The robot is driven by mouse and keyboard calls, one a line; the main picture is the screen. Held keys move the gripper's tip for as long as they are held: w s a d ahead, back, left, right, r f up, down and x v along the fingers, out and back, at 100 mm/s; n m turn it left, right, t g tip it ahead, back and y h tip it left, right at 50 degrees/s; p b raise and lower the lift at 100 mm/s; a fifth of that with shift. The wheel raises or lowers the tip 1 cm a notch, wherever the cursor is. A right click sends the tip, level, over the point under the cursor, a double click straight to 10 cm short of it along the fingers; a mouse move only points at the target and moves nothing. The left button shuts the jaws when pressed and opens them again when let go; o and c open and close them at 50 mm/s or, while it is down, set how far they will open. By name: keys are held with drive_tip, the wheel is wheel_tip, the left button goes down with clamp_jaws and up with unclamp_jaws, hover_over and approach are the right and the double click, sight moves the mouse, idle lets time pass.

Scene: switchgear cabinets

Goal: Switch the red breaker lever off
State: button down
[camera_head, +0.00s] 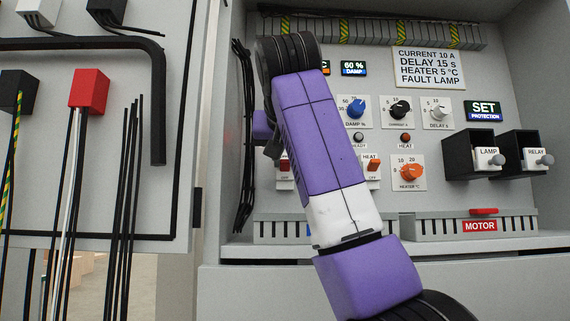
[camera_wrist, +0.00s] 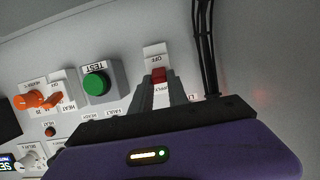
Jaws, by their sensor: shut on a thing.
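The red breaker lever (camera_wrist: 158,75) stands on a white plate marked OFF and SUPPLY in the wrist view. My gripper (camera_wrist: 160,88) is shut on it, with the two grey fingers either side of its red end. The lever's lower part is hidden by the fingers. In the head view the red lever (camera_head: 284,164) shows just above an OFF label, partly covered by my purple arm. The gripper's tips are mostly hidden there. I cannot tell the lever's exact tilt.
A green TEST button (camera_wrist: 96,84) sits beside the breaker, with an orange HEAT switch (camera_wrist: 53,100) beyond. Black cables (camera_wrist: 206,45) run close on the other side.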

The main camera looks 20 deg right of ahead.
drive_tip(key=f+t+b, duration=0.1)
drive_tip(key=b, duration=0.2)
drive_tip(key=f+t+h+b, duration=0.1)
drive_tip(key=t+b, duration=0.1)
drive_tip(key=b, duration=0.1)
drive_tip(key=shift+s+a+f+t, duration=0.1)
drive_tip(key=shift+s+f+t, duration=0.1)
drive_tip(key=shift+t, duration=0.1)
drive_tip(key=shift+f+t+h+b, duration=0.2)
drive_tip(key=shift+t+h+b, duration=0.3)
drive_tip(key=shift+t+b, duration=0.8)
drive_tip(key=c, duration=1.3)
unclamp_jaws()
drive_tip(key=shift+s, duration=0.1)
drive_tip(key=b+v, duration=0.3)
drive_tip(key=v, duration=0.4)
drive_tip(key=shift+s+a, duration=0.1)
drive_tip(key=shift+s, duration=0.15)
drive_tip(key=shift+s, duration=0.1)
